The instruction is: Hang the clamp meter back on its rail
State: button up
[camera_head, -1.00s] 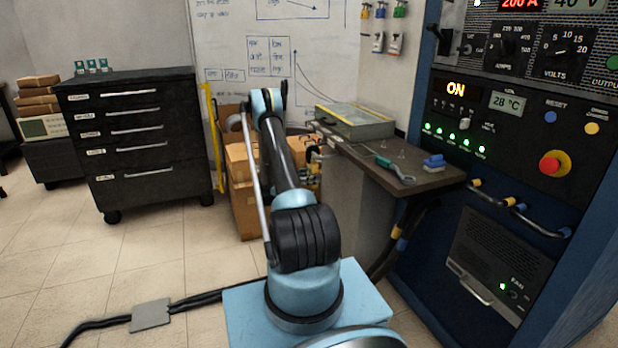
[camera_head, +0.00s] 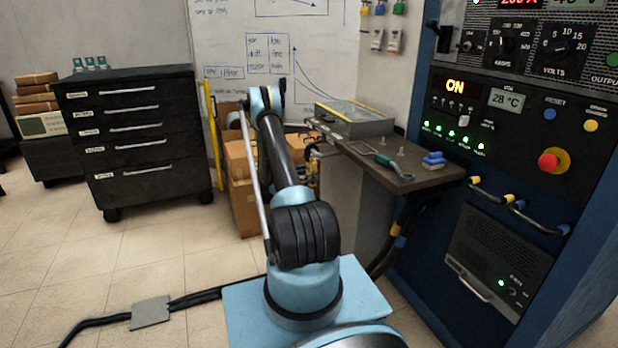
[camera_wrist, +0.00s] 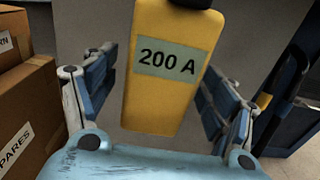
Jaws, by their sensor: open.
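The clamp meter (camera_wrist: 163,95), a yellow body with a "200 A" display, stands large in the middle of the wrist view. Its dark top runs out of the upper edge. My gripper (camera_wrist: 158,68) is open, with one blue-grey finger on each side of the meter. A gap shows on both sides, so the fingers appear not to press on it. In the head view my gripper is small and partly hidden behind the arm, by the bench's left end. I cannot make out the meter's rail for certain.
A bench shelf (camera_head: 407,178) holds a grey case (camera_head: 352,122), a green-handled tool (camera_head: 390,165) and a blue block (camera_head: 433,160). The blue power cabinet (camera_head: 425,270) stands right. Cardboard boxes (camera_head: 243,205) lie behind my arm. A black drawer unit (camera_head: 150,190) stands left, with open floor before it.

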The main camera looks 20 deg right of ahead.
jog(key=a, duration=1.2)
jog(key=s+d+r+m+y, duration=0.1)
jog(key=s+r+m+y, duration=0.25)
jog(key=r, duration=1.15)
jog(key=s+a+r+m+y, duration=0.3)
jog(key=s+r+m+y, duration=0.15)
jog(key=s+r, duration=0.75)
jog(key=s+a+m+t+y, duration=0.1)
jog(key=s+a+m+y, duration=0.15)
jog(key=s, duration=0.75)
jog(key=s+a+m+y, duration=0.2)
jog(key=s+a+y, duration=0.1)
jog(key=s, duration=0.8)
jog(key=s+a+f+m+y, duration=0.2)
jog(key=s+a+f, duration=0.2)
jog(key=s, duration=0.4)
jog(key=s+a+f+m+y, duration=0.2)
jog(key=s+a+f+m, duration=0.1)
jog(key=s, duration=0.5)
jog(key=shift+a+f+t, duration=0.4)
jog(key=shift+a+f, duration=0.05)
jog(key=shift+a, duration=0.4)
jog(key=shift+s+m+y, duration=0.1)
jog(key=shift+m+y, duration=0.15)
